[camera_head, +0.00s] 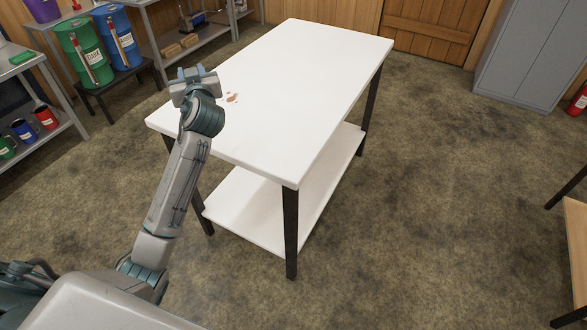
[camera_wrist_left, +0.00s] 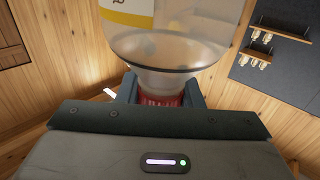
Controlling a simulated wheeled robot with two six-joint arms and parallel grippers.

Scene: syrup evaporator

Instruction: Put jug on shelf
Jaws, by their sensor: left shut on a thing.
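A clear jug (camera_wrist_left: 165,45) with a yellow and white label fills the top middle of the left wrist view. Its narrow end points toward my gripper, and a red part (camera_wrist_left: 160,99) with white marks sits at that end. My left gripper (camera_wrist_left: 160,92) is shut on this red end, one finger on each side. In the head view my left gripper (camera_head: 193,72) is over the far left part of the white table; I cannot make out the jug there. Grey shelving (camera_head: 50,128) stands at the left edge. My right gripper is not in view.
The white table (camera_head: 300,70) has a lower board (camera_head: 250,215) and small brown spots on top; its top is otherwise clear. Green (camera_head: 84,52) and blue drums (camera_head: 118,38) stand on a low black stand. Several mugs sit on the left shelving.

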